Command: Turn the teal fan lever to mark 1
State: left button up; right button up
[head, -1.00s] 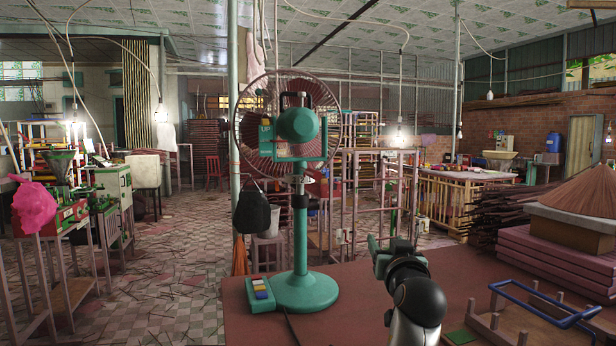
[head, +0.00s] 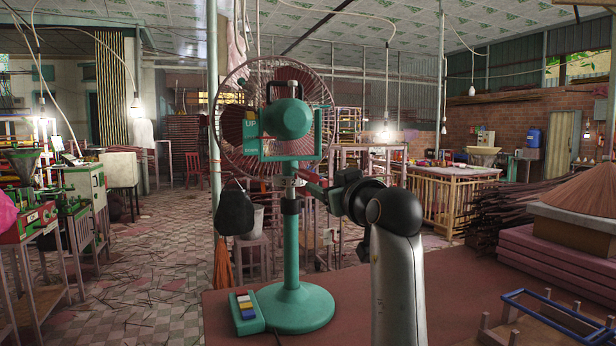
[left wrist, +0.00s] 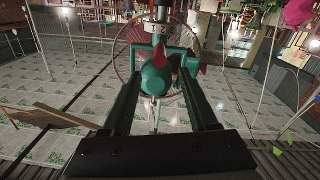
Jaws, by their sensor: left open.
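The teal fan (head: 291,220) stands upright on the table, its round cage behind a teal motor housing (head: 285,119). In the left wrist view a white collar (left wrist: 157,28) carries small dark marks, apparently 1 and 2. A red pointed piece (left wrist: 161,51), apparently the lever, lies close to these marks; I cannot tell which mark it points at. My left gripper (head: 314,187) is at the fan's neck, just below the housing. In the left wrist view its fingers (left wrist: 160,78) are apart, with the red piece between and beyond their tips. Contact cannot be told. My right gripper is not seen.
A teal switch box (head: 246,311) with coloured keys sits at the fan's foot. The tabletop (head: 465,290) between is clear.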

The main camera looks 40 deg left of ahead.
aim_at(309, 177)
pick_arm(q)
jog(key=p+x, duration=0.1)
jog(key=x, duration=0.9)
jog(key=shift+w+a, duration=0.15)
jog(key=shift+a, duration=0.2)
jog(key=shift+f, duration=0.1)
grip_shut()
dwell(0.7)
